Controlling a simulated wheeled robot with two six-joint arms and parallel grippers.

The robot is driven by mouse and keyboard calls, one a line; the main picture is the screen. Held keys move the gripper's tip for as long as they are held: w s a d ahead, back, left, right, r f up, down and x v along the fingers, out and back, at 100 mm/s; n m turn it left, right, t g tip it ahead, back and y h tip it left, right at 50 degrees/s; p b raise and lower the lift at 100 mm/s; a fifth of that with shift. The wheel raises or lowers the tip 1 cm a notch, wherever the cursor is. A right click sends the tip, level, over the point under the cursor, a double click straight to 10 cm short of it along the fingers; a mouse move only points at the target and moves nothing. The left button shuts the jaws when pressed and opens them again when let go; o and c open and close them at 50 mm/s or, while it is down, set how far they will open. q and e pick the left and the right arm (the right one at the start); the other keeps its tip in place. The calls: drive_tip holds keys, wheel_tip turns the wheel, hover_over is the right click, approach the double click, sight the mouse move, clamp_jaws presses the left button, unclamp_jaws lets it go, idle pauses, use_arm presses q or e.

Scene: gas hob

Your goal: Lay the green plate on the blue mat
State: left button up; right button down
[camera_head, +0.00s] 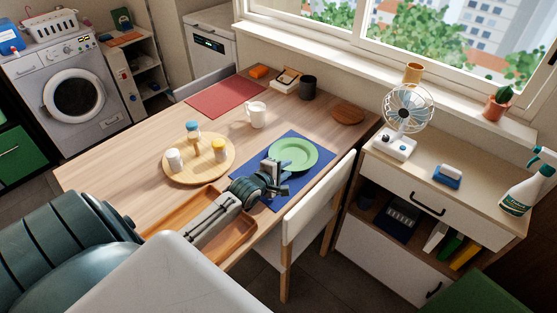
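The green plate (297,153) is over the upper middle of the blue mat (309,181) on the wooden table. It looks level; I cannot tell whether it lies on the mat or is slightly above it. My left gripper (271,168) is at the plate's near left rim, over the mat. Its fingers overlap the rim in the picture, and their gap is too small and dark to tell whether they grip it. My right gripper is out of view.
A wooden tray (180,208) lies under my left arm. A round board (181,176) holds shakers. A white mug (257,115), a red mat (226,96), a dark cup (307,88) and a brown coaster (347,114) are farther back. A white chair (304,219) stands at the right edge.

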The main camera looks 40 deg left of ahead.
use_arm(q)
drive_tip(key=v, duration=1)
drive_tip(key=shift+p, duration=0.4)
drive_tip(key=shift+s+r, duration=0.15)
drive_tip(key=shift+s, duration=0.05)
